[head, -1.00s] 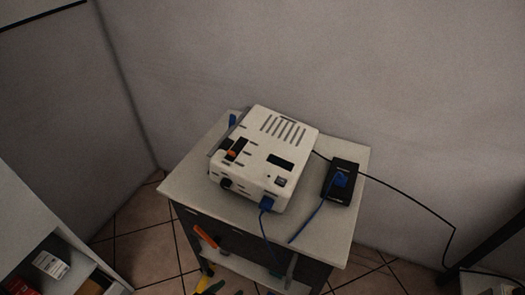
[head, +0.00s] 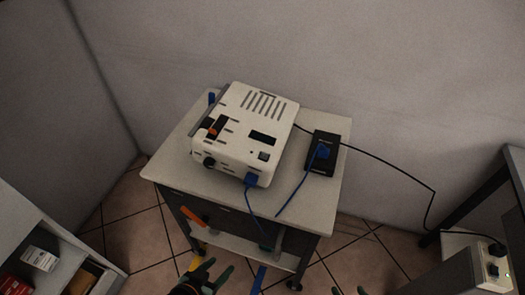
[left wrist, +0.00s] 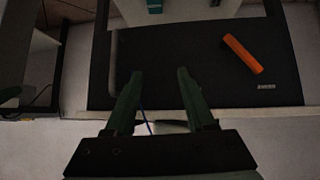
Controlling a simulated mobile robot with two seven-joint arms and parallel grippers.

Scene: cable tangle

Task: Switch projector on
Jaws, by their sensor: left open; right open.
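The white projector (head: 245,128) stands on top of a small cart (head: 320,200). A small dark square (head: 263,156), possibly a switch, sits near its front right corner; its on/off state is too small to tell. A blue plug (head: 252,180) is in its front side, with a blue cable hanging down. My left gripper (head: 216,270) is open and empty, in front of the cart and apart from the projector. Its fingers (left wrist: 159,74) show spread in the left wrist view. My right gripper (head: 348,291) is open at the bottom edge, partly cut off.
A black box (head: 322,153) with a blue plug lies right of the projector; a black cable runs from behind the projector to the right. An orange-handled tool (head: 194,216) hangs on the cart's front. Shelves (head: 45,240) stand left, a dark table (head: 480,200) right.

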